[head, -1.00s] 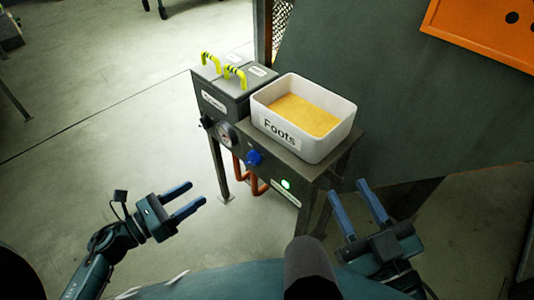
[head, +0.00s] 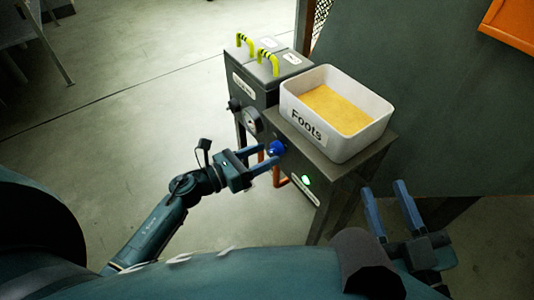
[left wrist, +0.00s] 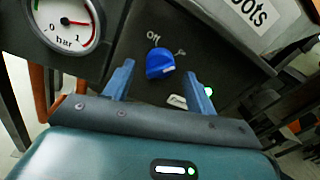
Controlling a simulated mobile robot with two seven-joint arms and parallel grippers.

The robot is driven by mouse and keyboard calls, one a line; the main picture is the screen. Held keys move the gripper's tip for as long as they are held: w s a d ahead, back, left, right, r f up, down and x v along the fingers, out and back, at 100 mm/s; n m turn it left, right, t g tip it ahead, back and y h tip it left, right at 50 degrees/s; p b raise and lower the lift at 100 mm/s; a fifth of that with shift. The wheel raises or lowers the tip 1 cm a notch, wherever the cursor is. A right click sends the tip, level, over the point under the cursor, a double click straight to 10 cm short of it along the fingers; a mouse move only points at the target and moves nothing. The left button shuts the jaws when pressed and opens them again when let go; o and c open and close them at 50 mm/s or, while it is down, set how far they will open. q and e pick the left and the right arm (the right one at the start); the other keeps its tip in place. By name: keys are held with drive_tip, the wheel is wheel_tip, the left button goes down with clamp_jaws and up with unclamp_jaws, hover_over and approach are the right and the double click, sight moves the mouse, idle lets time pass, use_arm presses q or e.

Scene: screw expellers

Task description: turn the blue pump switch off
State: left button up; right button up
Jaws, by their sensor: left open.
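The blue pump switch (head: 277,148) is a round knob on the front of a dark metal cabinet (head: 285,122). In the left wrist view the blue switch (left wrist: 160,63) has an "Off" label at its upper left and a smaller label at its right. In the left wrist view the fingers (left wrist: 160,70) lie on either side of the knob; contact is unclear. My right gripper (head: 384,188) is open and empty at the lower right.
A white "Foots" box (head: 350,148) with yellow contents stands on the cabinet. A pressure gauge (head: 250,121) and a dark knob (head: 234,105) are left of the switch. A green lamp (head: 307,181) glows at its lower right. Open floor lies left.

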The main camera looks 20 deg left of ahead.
use_arm(q)
drive_tip(key=shift+x, duration=0.9)
drive_tip(key=shift+c, duration=0.2)
drive_tip(key=c, duration=0.9)
